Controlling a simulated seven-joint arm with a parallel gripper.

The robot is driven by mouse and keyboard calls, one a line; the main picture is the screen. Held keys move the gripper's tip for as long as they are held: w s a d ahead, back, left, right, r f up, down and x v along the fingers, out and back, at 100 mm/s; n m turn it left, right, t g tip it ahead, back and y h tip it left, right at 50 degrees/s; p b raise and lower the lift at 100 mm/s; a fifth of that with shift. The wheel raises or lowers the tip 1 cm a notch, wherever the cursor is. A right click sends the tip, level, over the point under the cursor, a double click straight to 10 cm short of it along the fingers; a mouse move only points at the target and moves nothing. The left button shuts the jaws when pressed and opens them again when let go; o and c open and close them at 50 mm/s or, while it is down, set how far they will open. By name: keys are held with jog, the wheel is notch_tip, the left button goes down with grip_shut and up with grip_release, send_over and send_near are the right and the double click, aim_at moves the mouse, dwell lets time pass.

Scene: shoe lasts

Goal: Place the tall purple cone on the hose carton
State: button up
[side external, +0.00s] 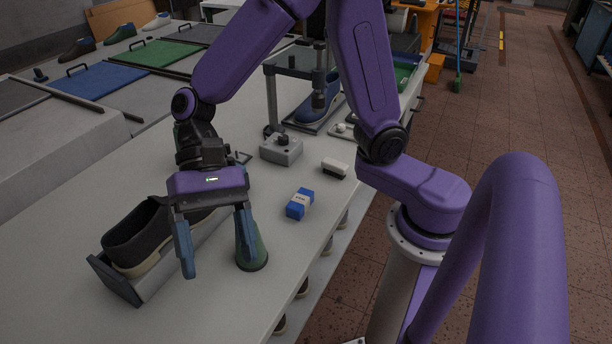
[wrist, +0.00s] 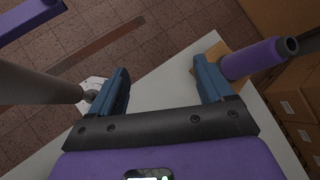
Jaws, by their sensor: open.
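In the wrist view a tall purple cone (wrist: 252,60) with a dark hole in its tip shows just beyond my right finger, which hides its lower end. A tan block (wrist: 206,50), which looks like a carton, shows behind that finger at the cone's foot near the table corner. I cannot tell whether the cone rests on it. My gripper (side external: 214,270) is open and points down over the table; its fingers also show in the wrist view (wrist: 164,82). Nothing shows between them. A dark green cone (side external: 259,250) stands right beside one finger.
A dark shoe in a grey tray (side external: 165,283) lies left of my gripper. A blue-and-white box (side external: 300,204), a small white-and-dark block (side external: 335,168) and a grey device (side external: 281,149) stand behind. Brown cartons (wrist: 294,105) lie beyond the table edge.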

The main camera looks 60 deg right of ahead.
jog(key=s+d+f+n+t+h, duration=0.1)
jog(key=s+d+n+t+h, duration=0.2)
jog(key=d+n, duration=0.5)
jog(key=s+d+n+t+h, duration=0.3)
jog(key=d+n, duration=0.6)
jog(key=d, duration=0.6)
jog(key=shift+s+f+t, duration=0.35)
jog(key=shift+s+t, duration=0.05)
jog(key=shift+s, duration=0.75)
